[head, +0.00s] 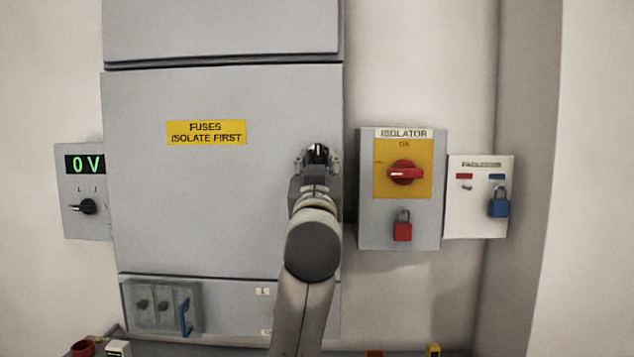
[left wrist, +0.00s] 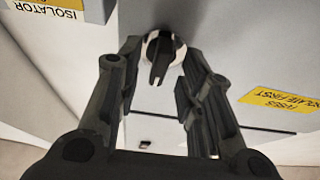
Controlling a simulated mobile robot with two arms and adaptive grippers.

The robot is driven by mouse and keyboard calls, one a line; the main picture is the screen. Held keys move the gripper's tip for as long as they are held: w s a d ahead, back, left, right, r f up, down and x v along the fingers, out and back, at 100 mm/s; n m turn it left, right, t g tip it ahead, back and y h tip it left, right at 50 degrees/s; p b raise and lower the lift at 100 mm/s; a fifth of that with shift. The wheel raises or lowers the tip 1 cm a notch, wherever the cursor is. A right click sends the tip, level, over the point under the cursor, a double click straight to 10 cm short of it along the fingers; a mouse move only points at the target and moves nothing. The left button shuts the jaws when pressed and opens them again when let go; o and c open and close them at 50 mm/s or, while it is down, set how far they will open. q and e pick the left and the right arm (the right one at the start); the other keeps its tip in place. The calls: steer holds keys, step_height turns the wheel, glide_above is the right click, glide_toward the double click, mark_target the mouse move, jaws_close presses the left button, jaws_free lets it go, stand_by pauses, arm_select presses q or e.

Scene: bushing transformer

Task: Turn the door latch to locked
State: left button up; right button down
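The door latch (head: 318,152) is a small dark handle on a pale round base at the right edge of the grey cabinet door (head: 215,210). In the left wrist view the latch (left wrist: 160,64) shows its black handle between my fingers. My left gripper (head: 318,162) is at the latch, with its arm covering the door below. In the left wrist view my left gripper (left wrist: 160,75) is open, one finger on each side of the latch. I cannot tell whether a finger touches it. My right gripper is not in view.
Right of the door is the isolator box (head: 369,190) with a red handle (head: 405,173) and a red padlock (head: 402,232). A white panel (head: 477,220) holds a blue padlock (head: 499,207). A meter box reading 0 V (head: 85,164) is at the left.

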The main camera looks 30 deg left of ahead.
arm_select(q)
steer(key=v, duration=1.1)
